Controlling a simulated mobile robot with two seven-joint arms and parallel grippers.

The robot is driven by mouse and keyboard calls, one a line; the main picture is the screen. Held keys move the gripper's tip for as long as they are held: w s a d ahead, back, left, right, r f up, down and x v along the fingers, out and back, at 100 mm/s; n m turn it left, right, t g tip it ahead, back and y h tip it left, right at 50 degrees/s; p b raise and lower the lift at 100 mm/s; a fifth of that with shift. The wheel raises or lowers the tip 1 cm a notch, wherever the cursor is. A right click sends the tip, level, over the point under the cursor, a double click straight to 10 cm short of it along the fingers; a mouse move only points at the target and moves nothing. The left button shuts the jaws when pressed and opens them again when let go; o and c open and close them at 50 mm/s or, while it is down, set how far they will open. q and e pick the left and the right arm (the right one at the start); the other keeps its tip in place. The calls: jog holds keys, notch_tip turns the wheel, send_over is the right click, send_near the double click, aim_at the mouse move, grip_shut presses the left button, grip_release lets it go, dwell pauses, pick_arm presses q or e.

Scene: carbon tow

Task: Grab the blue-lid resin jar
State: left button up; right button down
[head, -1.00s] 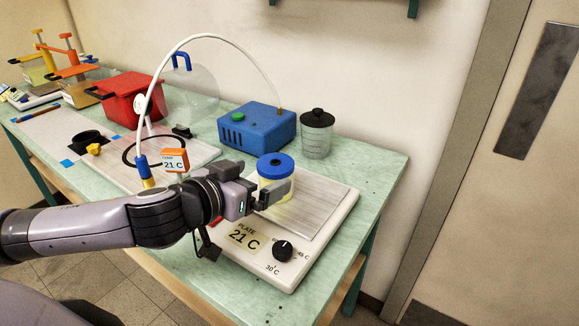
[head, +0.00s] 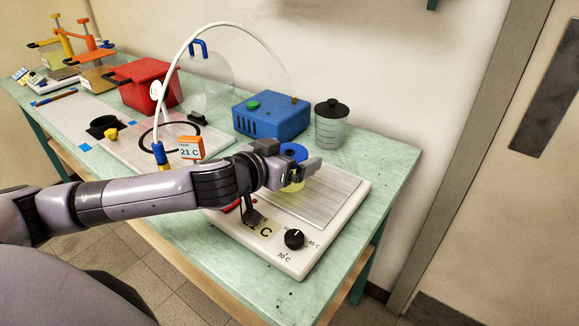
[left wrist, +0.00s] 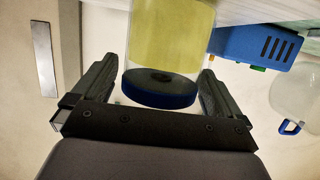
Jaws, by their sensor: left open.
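The resin jar, clear with yellowish resin and a blue lid (head: 293,151), stands on the hot plate (head: 340,192), partly hidden behind my left gripper (head: 303,168). In the left wrist view the jar (left wrist: 172,35) appears upside down, its blue lid toward my palm. My left gripper (left wrist: 155,88) is open, with one finger on each side of the lid. A gap shows between the lid and each finger. My right gripper is not in view.
A blue box (head: 271,116) and a black-lidded clear jar (head: 331,122) stand behind the hot plate. A white hose (head: 190,38) arches over the table. A red pot (head: 143,84) stands farther left. The table's right end (head: 385,165) is clear.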

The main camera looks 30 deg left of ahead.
pick_arm(q)
jog(key=shift+c, duration=0.3)
jog(key=c, duration=1)
jog(key=shift+c, duration=0.6)
jog(key=shift+r, duration=0.15)
